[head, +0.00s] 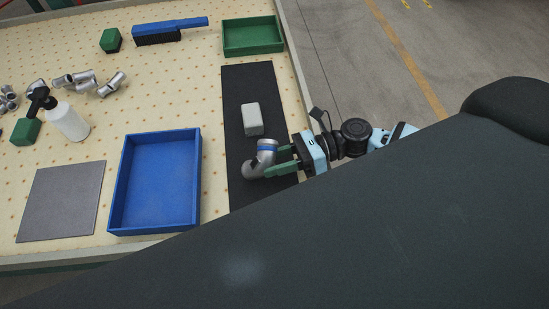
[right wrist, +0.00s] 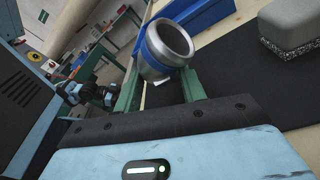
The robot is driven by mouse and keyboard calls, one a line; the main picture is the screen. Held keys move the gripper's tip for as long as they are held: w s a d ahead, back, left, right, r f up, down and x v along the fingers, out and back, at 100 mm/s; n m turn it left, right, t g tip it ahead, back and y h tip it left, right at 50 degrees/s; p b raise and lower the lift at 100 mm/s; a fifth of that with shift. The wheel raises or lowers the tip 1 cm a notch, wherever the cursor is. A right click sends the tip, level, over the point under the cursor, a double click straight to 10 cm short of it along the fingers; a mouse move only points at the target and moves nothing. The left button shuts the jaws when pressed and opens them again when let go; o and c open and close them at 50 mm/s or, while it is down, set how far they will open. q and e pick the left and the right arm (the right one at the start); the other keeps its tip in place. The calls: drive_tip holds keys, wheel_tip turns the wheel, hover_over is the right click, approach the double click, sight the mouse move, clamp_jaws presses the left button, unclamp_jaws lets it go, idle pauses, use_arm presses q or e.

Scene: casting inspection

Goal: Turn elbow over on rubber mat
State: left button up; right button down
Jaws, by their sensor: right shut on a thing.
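A silver pipe elbow (head: 260,160) with a blue band is in the head view, over the near part of the black rubber mat (head: 247,90). My right gripper (head: 271,160) comes in from the right and is shut on the elbow, its green fingers on either side of it. In the right wrist view the elbow (right wrist: 167,45) sits between the fingertips, its open round end facing up and toward the camera. I cannot tell whether the elbow touches the mat. My left gripper is not in view.
A white-grey block (head: 252,119) lies on the mat beyond the elbow. A blue tray (head: 153,185) stands left of the mat, a green tray (head: 252,36) behind it.

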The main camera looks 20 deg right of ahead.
drive_tip(key=shift+f, duration=0.15)
idle(0.3)
drive_tip(key=c, duration=0.7)
unclamp_jaws()
drive_tip(key=shift+c, duration=0.2)
drive_tip(key=shift+f, duration=0.1)
